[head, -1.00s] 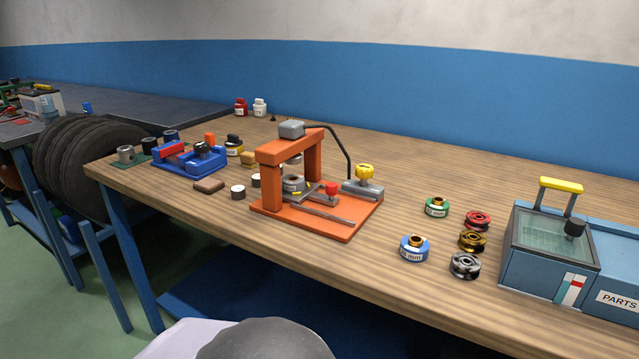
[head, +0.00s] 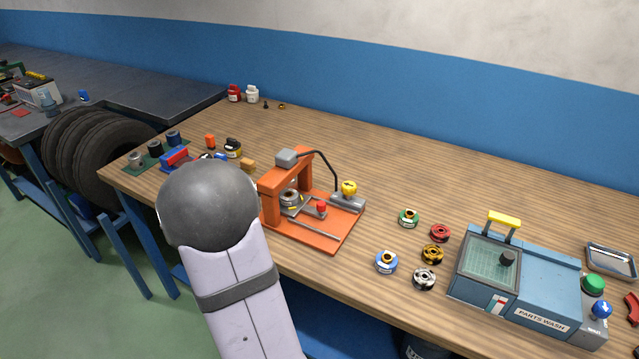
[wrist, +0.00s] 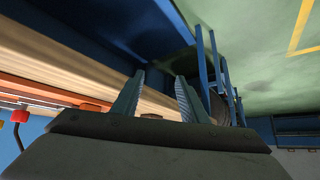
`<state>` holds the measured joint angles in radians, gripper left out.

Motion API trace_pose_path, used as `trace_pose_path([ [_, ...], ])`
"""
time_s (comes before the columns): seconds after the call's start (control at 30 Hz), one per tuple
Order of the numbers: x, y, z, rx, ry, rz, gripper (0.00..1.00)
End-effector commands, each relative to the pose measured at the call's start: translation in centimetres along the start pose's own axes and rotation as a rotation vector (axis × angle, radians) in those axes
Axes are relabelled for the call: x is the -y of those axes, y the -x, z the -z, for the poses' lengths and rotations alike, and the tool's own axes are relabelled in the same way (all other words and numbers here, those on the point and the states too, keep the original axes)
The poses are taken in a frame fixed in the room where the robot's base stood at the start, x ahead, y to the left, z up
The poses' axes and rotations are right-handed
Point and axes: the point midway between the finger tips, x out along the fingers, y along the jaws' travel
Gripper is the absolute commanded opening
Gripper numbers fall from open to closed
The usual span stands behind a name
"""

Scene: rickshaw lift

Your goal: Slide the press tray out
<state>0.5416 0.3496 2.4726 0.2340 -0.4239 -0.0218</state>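The orange press (head: 272,205) stands on the wooden bench in the head view. Its grey tray (head: 308,210) lies low on the base, with a red knob (head: 321,207) at its right end. A metal part (head: 290,199) sits under the press frame. In the wrist view the red knob (wrist: 20,116) shows at the far left, beside the orange base (wrist: 45,88). My gripper (wrist: 160,76) is open and empty, with its fingers apart near the bench edge and away from the knob. My gripper is out of sight in the head view.
My arm covers part of the bench left of the press. A yellow-knobbed block (head: 348,198) is behind the tray. Several rings and pulleys, including a blue one (head: 386,262), lie to the right, before the parts washer (head: 535,300). Bench (head: 420,170) behind them is clear.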

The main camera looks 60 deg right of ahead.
Motion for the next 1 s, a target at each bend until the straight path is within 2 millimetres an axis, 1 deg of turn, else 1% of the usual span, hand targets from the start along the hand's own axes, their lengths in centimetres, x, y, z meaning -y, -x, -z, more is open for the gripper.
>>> trace_pose_path([
  [0.03,-1.5,1.6,2.6,-0.033,-0.029,-0.032,0.40],
  [0.07,-2.3,2.0,3.6,-0.055,-0.045,-0.050,0.40],
  [0.13,-5.0,2.7,5.9,-0.117,-0.089,-0.105,0.40],
  [0.17,-6.7,2.9,6.8,-0.150,-0.114,-0.139,0.40],
  [0.2,-9.3,2.8,7.4,-0.198,-0.149,-0.192,0.40],
  [0.27,-12.8,2.6,7.9,-0.260,-0.190,-0.264,0.40],
  [0.3,-14.8,2.9,8.3,-0.295,-0.211,-0.306,0.40],
  [0.4,-18.7,3.7,8.9,-0.366,-0.248,-0.392,0.40],
  [0.5,-21.2,4.5,9.1,-0.411,-0.267,-0.452,0.40],
  [0.6,-22.6,5.0,9.2,-0.437,-0.277,-0.487,0.40],
  [0.63,-22.9,5.1,9.2,-0.441,-0.278,-0.492,0.40],
  [0.83,-23.2,5.0,9.4,-0.448,-0.279,-0.497,0.40],
  [1.0,-23.7,4.2,9.8,-0.446,-0.280,-0.497,0.40],
])
